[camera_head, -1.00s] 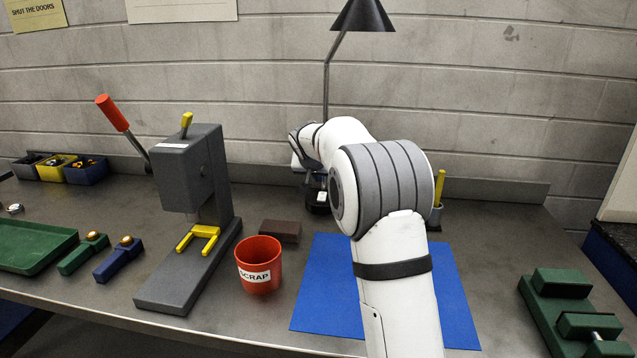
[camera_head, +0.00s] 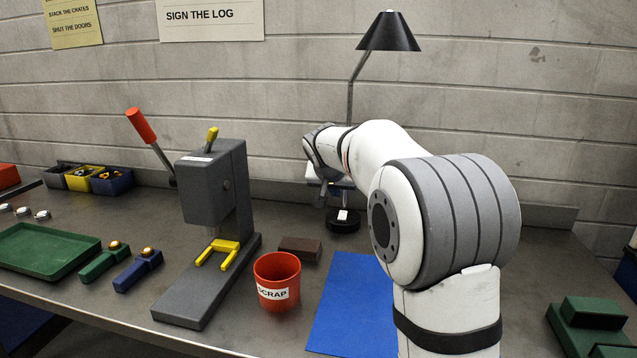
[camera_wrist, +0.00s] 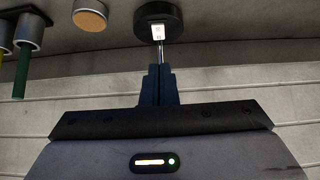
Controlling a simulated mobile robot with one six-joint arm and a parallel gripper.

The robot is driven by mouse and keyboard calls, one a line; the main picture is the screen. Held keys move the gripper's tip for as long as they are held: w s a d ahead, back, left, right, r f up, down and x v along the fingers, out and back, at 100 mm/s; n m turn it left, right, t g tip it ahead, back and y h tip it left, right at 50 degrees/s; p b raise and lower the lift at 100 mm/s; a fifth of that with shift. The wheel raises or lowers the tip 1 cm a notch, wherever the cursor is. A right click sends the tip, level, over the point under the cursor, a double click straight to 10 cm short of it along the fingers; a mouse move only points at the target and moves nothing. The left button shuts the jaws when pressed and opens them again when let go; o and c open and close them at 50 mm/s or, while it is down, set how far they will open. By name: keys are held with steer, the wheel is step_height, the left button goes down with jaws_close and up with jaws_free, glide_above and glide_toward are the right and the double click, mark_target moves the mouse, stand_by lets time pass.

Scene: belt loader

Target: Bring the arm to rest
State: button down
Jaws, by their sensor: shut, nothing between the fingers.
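My arm is raised over the right part of the bench, its elbow large in the head view. My gripper (camera_wrist: 161,72) shows in the wrist view with its two dark fingers together and nothing between them. In the head view the gripper is mostly hidden behind my wrist, close to the desk lamp's base (camera_head: 343,221). The wrist view shows the round lamp base (camera_wrist: 158,22) with its white switch just beyond the fingertips. I cannot tell the exact gap between them.
A grey press (camera_head: 213,205) with a red-handled lever stands left of a red scrap cup (camera_head: 277,281). A blue mat (camera_head: 353,310) lies beneath my arm. Green blocks (camera_head: 587,325) are at right.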

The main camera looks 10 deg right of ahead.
steer(key=s+f+n+g+y+p, duration=0.1)
steer(key=s+f+n+g+p, duration=0.1)
steer(key=s, duration=1.8)
steer(key=s+f+n+g+y+p, duration=0.2)
steer(key=s+f+g+p, duration=0.1)
steer(key=s, duration=1.7)
steer(key=shift+a+f+p, duration=0.35)
steer(key=shift+f+p, duration=0.05)
steer(key=shift+p, duration=0.05)
steer(key=shift+s, duration=0.1)
